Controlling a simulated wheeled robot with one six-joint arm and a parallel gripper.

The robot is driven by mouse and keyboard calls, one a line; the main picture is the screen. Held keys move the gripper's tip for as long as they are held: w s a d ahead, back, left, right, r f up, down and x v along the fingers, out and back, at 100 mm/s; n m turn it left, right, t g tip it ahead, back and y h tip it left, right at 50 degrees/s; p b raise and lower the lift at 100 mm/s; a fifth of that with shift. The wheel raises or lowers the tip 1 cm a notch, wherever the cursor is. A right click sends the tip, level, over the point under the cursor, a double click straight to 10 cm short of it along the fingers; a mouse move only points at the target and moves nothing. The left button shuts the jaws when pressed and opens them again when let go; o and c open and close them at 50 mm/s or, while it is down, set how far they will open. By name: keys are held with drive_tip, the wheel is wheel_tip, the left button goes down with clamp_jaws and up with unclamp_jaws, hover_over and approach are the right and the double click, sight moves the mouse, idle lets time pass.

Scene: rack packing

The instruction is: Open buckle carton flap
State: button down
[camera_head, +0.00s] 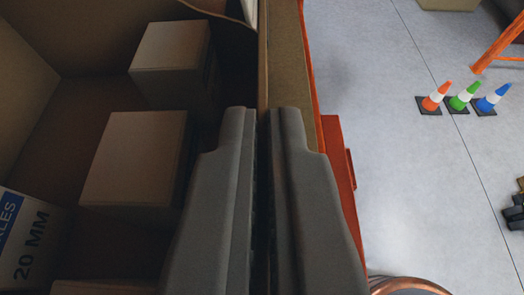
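A large open brown carton (60,57) fills the left half of the view. Its right edge, a thin upright cardboard panel (262,60), runs down the middle of the picture. My gripper (262,112) points along this panel, one grey finger on each side. The fingers are close together and appear shut on the panel; the contact itself is hidden between them. I cannot tell whether the gripped part is the flap or the side wall. A brown cardboard strip (287,60) lies just right of the panel.
Inside the carton are brown boxes (135,157) (170,48) and a white box marked 20 MM (26,240). An orange-red frame (338,175) borders the right side. Beyond is open grey floor with small orange (435,97), green (463,97) and blue (492,98) cones.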

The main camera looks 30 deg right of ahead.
drive_tip(key=shift+s+d+m+t, duration=0.3)
drive_tip(key=shift+d+m, duration=0.2)
drive_tip(key=c, duration=1.6)
unclamp_jaws()
drive_tip(key=shift+c, duration=0.2)
drive_tip(key=v, duration=1.7)
drive_tip(key=shift+s+r, duration=0.15)
drive_tip(key=shift+r, duration=0.15)
